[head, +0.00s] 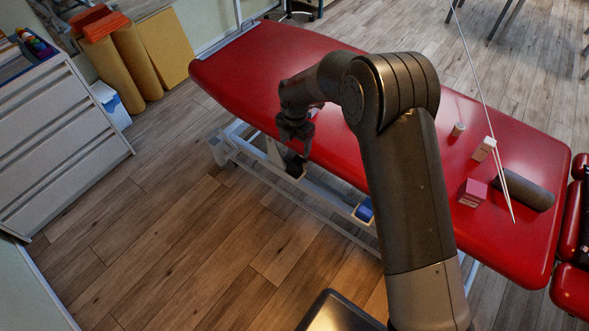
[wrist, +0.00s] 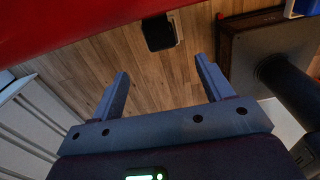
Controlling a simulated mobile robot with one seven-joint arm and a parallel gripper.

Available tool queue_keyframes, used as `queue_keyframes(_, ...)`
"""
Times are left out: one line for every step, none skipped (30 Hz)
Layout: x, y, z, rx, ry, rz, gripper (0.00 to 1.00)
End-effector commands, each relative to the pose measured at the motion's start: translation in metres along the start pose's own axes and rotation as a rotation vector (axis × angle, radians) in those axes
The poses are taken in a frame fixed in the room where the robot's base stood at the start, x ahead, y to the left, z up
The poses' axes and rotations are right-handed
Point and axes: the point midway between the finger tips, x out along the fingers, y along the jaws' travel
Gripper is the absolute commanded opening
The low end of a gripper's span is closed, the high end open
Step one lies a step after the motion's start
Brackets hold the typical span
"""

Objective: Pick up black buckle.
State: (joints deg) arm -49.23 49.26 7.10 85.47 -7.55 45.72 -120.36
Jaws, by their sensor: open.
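A black, squarish piece with a pale rim (wrist: 158,33) shows in the wrist view, just below the red couch edge and above the wood floor. It fits the black buckle, but I cannot make out its shape for certain. A dark piece (head: 296,167) in the head view, by the couch's side frame, looks like the same thing. My gripper (wrist: 161,66) is open and empty, its two fingers apart with floor showing between them. The black piece lies beyond the fingertips, between their lines, not touched. In the head view my gripper (head: 296,143) points down beside the couch's near edge.
The red couch (head: 260,70) carries a dark roll (head: 524,190), a pink box (head: 472,192), a small pale box (head: 484,148) and a small cup (head: 458,129). A blue item (head: 364,211) is on the frame below. A drawer cabinet (head: 60,140) stands left; floor between is clear.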

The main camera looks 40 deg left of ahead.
Motion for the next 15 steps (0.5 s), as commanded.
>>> queue_keyframes(0.004, 0.002, -0.001, -0.009, 0.001, -0.001, 0.73)
queue_keyframes(0.006, 0.002, -0.001, -0.012, 0.001, -0.001, 0.73)
queue_keyframes(0.010, 0.002, -0.002, -0.014, 0.002, -0.002, 0.73)
queue_keyframes(0.013, 0.002, -0.002, -0.014, 0.002, -0.002, 0.73)
queue_keyframes(0.017, 0.002, -0.001, -0.013, 0.002, -0.002, 0.73)
queue_keyframes(0.023, 0.001, -0.001, -0.012, 0.002, -0.002, 0.73)
queue_keyframes(0.027, 0.001, -0.001, -0.011, 0.002, -0.003, 0.73)
queue_keyframes(0.033, 0.001, -0.002, -0.011, 0.002, -0.003, 0.73)
queue_keyframes(0.040, 0.001, -0.002, -0.011, 0.002, -0.002, 0.73)
queue_keyframes(0.044, 0.002, -0.002, -0.011, 0.002, -0.002, 0.73)
queue_keyframes(0.048, 0.001, -0.002, -0.011, 0.002, -0.003, 0.73)
queue_keyframes(0.053, 0.001, -0.002, -0.011, 0.001, -0.002, 0.73)
queue_keyframes(0.056, 0.001, -0.001, -0.010, 0.001, -0.002, 0.73)
queue_keyframes(0.058, 0.001, -0.001, -0.010, 0.000, -0.001, 0.73)
queue_keyframes(0.060, 0.001, -0.001, -0.010, 0.001, 0.000, 0.73)
